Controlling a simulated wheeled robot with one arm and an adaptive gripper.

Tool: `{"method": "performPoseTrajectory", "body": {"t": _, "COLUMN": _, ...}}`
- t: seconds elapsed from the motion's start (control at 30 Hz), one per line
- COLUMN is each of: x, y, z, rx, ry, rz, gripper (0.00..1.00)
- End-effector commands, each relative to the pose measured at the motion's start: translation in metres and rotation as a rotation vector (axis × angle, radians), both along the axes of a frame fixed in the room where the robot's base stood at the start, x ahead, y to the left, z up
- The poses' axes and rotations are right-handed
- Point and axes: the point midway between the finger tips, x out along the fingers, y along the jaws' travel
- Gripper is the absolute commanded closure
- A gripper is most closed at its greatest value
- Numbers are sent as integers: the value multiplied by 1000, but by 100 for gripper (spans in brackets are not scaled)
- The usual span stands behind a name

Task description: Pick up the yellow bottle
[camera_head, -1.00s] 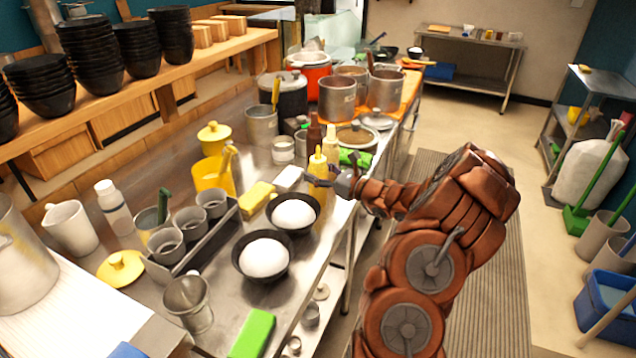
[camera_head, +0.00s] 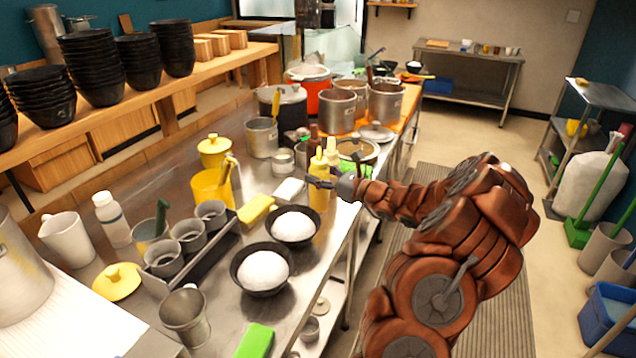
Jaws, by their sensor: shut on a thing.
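A yellow squeeze bottle (camera_head: 318,167) with a pointed tip stands upright near the right edge of the steel counter (camera_head: 318,240). My gripper (camera_head: 322,183) reaches in from the right and is shut on the bottle's body, hiding its middle. The bottle's lower part shows below the fingers. I cannot tell whether its base touches the counter. A second, paler yellow bottle (camera_head: 332,151) stands just behind it to the right, partly hidden.
Two black bowls of rice (camera_head: 263,290) (camera_head: 295,208) sit in front of the bottle. A yellow sponge (camera_head: 256,209) and a white block (camera_head: 289,190) lie to its left. A dark bottle (camera_head: 313,140) and steel pots (camera_head: 337,110) stand behind.

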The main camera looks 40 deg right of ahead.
Motion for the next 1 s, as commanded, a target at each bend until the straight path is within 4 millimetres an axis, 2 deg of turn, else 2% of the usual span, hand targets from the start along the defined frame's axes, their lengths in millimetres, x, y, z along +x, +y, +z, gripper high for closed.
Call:
{"method": "performPoseTrajectory", "body": {"t": 0.6, "x": -110, "y": -3, "z": 9, "rx": 1, "ry": -2, "rz": -5, "gripper": 59}}
{"method": "performPoseTrajectory", "body": {"t": 0.8, "x": -136, "y": -4, "z": 11, "rx": -1, "ry": -1, "rz": -5, "gripper": 59}}
{"method": "performPoseTrajectory", "body": {"t": 1.0, "x": -149, "y": -3, "z": 12, "rx": 1, "ry": 0, "rz": -3, "gripper": 59}}
